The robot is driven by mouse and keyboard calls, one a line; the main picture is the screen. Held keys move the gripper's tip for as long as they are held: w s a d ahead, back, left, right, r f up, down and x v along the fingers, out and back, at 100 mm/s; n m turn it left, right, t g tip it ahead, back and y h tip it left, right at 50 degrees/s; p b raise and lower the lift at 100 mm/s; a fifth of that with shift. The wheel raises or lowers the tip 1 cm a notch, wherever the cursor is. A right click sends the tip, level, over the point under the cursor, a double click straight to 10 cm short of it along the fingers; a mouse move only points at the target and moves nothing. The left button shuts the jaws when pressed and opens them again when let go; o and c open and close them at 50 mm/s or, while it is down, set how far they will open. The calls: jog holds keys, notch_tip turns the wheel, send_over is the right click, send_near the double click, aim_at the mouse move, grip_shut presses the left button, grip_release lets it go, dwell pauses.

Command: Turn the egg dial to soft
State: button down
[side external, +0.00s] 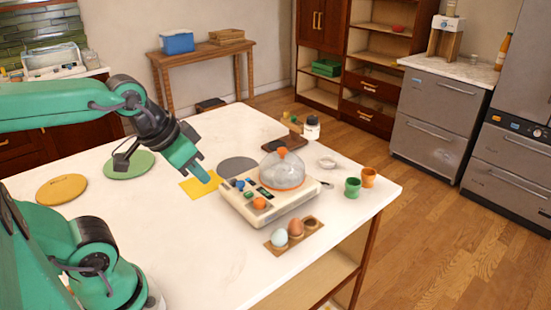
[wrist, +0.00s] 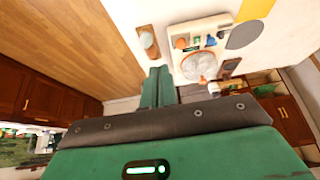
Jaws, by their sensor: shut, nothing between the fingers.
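A cream egg cooker (side external: 234,203) with a clear dome (side external: 284,170) stands on the white table. Its front panel has an orange knob (side external: 259,203), a blue knob (side external: 240,184) and small green and dark parts between. I cannot read any markings, nor tell which knob is the egg dial or where it points. My gripper (side external: 203,178) is shut and empty, in the air left of the cooker, apart from it. In the wrist view my green fingers (wrist: 157,72) are together; the cooker's orange knob (wrist: 181,43) and blue knob (wrist: 222,34) show beyond them.
An egg tray (side external: 279,246) with eggs lies in front of the cooker. Green (side external: 352,187) and orange (side external: 369,177) cups and a jar (side external: 312,128) stand right and behind. A yellow square (side external: 197,187) and grey disc (side external: 238,166) lie flat nearby.

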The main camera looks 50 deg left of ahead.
jog(key=c, duration=1.2)
grip_release()
jog(key=shift+w, duration=0.2)
jog(key=shift+o, duration=0.6)
jog(key=shift+w+a+n, duration=0.15)
jog(key=shift+w+n, duration=0.15)
jog(key=shift+w, duration=0.25)
jog(key=n+g, duration=0.5)
jog(key=n, duration=0.3)
send_near(259, 200)
jog(key=shift+w+f, duration=0.1)
jog(key=shift+w+f+g, duration=0.15)
jog(key=shift+f+g, duration=0.15)
jog(key=shift+f, duration=0.1)
jog(key=shift+f, duration=3.8)
jog(key=c, duration=1)
